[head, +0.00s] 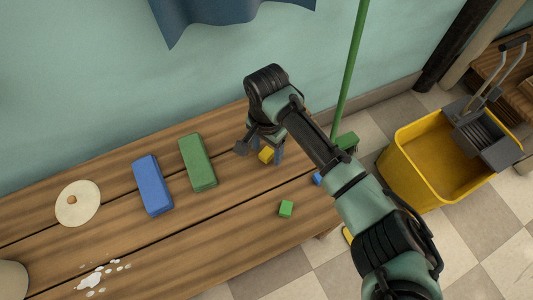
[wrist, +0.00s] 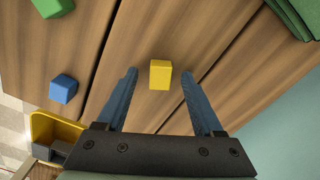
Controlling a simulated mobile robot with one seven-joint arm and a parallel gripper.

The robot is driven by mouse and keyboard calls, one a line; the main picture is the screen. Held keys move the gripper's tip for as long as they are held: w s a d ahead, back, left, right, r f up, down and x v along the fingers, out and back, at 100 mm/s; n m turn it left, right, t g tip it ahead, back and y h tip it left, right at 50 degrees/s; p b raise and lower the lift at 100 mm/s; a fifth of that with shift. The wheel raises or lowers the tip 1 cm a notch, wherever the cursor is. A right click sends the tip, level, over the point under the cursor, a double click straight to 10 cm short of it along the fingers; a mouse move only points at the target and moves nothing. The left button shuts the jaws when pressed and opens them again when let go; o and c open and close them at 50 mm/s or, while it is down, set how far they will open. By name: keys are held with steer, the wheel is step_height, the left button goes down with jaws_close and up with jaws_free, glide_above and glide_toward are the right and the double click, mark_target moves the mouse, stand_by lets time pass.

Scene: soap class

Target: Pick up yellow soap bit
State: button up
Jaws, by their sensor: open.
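The yellow soap bit (wrist: 160,75) is a small block on the wooden bench. In the wrist view it lies between and a little beyond the tips of my gripper (wrist: 159,73), which is open with its two blue-grey fingers apart. In the head view the yellow soap bit (head: 266,155) shows under my gripper (head: 264,152), near the bench's right part. I see no contact between the fingers and the bit. The arm hides part of the bench around it.
A green bit (head: 286,209) and a blue bit (head: 317,179) lie nearby on the bench (head: 225,235). A long green bar (head: 198,162), a blue bar (head: 152,185) and a round pale disc (head: 78,203) are to the left. A yellow mop bucket (head: 410,175) stands on the floor at right.

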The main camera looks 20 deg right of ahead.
jaws_close()
steer(key=shift+r, duration=0.1)
